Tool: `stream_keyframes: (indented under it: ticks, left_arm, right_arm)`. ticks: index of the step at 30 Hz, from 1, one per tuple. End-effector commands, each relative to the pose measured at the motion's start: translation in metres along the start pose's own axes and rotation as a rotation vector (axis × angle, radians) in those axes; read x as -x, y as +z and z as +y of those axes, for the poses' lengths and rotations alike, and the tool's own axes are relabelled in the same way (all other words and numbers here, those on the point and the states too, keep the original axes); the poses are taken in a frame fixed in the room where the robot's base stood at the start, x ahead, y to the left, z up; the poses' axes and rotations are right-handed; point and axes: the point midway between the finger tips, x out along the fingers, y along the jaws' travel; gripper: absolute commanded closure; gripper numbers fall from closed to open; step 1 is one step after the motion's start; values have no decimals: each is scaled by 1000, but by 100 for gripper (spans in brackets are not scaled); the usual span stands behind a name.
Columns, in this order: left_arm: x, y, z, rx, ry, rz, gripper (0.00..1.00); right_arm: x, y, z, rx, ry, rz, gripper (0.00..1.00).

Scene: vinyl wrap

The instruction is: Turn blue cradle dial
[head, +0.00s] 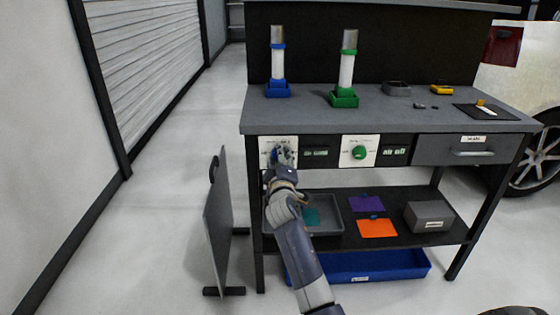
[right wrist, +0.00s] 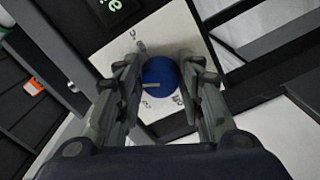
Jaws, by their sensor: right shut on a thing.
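The blue dial (right wrist: 160,74) is a round knob on a white marked plate (head: 266,144) at the left of the bench front. My right gripper (head: 281,157) is at this dial, with one finger on each side of it in the right wrist view, shut on it. In the head view the gripper hides most of the knob. The blue cradle (head: 278,91) stands on the bench top above, holding an upright white roll (head: 278,65). My left gripper is not in view.
A green dial (head: 359,153) is on a second plate to the right, below a green cradle (head: 344,99) with another roll. A drawer (head: 466,152) is at the right. A grey tray (head: 334,228) is on the lower shelf. A dark panel (head: 217,225) stands left of the bench.

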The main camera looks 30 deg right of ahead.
Motion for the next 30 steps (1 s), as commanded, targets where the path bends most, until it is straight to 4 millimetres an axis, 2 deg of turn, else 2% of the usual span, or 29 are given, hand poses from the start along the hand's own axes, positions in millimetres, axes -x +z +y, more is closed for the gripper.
stream_keyframes:
  ticks: [19,20,22,30]
  left_arm:
    - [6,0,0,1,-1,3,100]
    - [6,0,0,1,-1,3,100]
    - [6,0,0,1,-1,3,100]
    - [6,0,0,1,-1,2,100]
  right_arm:
    - [0,1,-1,-50,-2,-2,89]
    - [0,1,-1,-50,-2,-2,60]
    - [0,1,-1,-50,-2,-2,45]
    - [0,0,-1,-50,-1,-1,45]
